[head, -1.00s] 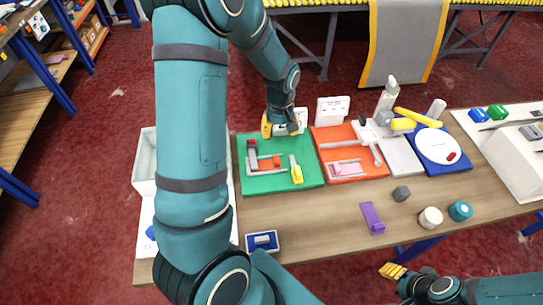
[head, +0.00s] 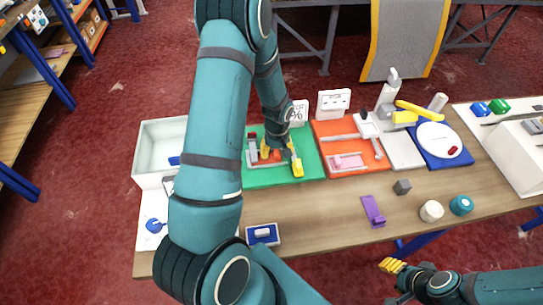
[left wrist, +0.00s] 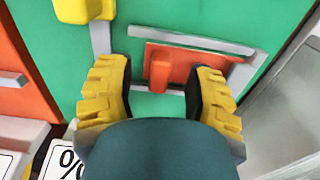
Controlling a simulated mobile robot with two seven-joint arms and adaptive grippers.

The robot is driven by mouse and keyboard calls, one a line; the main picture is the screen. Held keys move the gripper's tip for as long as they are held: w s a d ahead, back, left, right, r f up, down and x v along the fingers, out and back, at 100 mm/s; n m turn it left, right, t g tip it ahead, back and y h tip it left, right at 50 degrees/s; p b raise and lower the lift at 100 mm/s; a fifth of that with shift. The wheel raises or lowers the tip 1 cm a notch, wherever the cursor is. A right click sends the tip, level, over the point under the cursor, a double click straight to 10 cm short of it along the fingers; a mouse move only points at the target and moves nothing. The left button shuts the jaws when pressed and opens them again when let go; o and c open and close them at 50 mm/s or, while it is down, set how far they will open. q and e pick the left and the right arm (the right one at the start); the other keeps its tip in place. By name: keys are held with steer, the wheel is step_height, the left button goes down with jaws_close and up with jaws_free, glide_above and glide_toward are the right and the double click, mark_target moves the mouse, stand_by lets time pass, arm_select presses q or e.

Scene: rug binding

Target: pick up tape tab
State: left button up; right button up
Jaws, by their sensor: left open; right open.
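An orange-red flat piece with a raised tab, which looks like the tape tab (left wrist: 160,72), lies on the green board (left wrist: 262,18) by grey strips. In the left wrist view the raised tab stands between the two yellow fingers of my left gripper (left wrist: 160,88), which are open and apart from it. In the head view my left gripper (head: 277,152) is over the green board (head: 262,182) and partly hides the orange-red piece. My right gripper (head: 392,267) is open and empty at the lower right, off the table's front edge.
A yellow-handled piece (head: 298,168) stands on the green board close to my left gripper. The orange-red board (head: 325,128) is to the right, and a white bin (head: 150,150) to the left. A purple piece (head: 373,210) lies in front; bare table (head: 310,210) surrounds it.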

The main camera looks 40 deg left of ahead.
arm_select(q)
steer(key=shift+f, duration=0.3)
steer(key=shift+c, duration=0.4)
jaws_close()
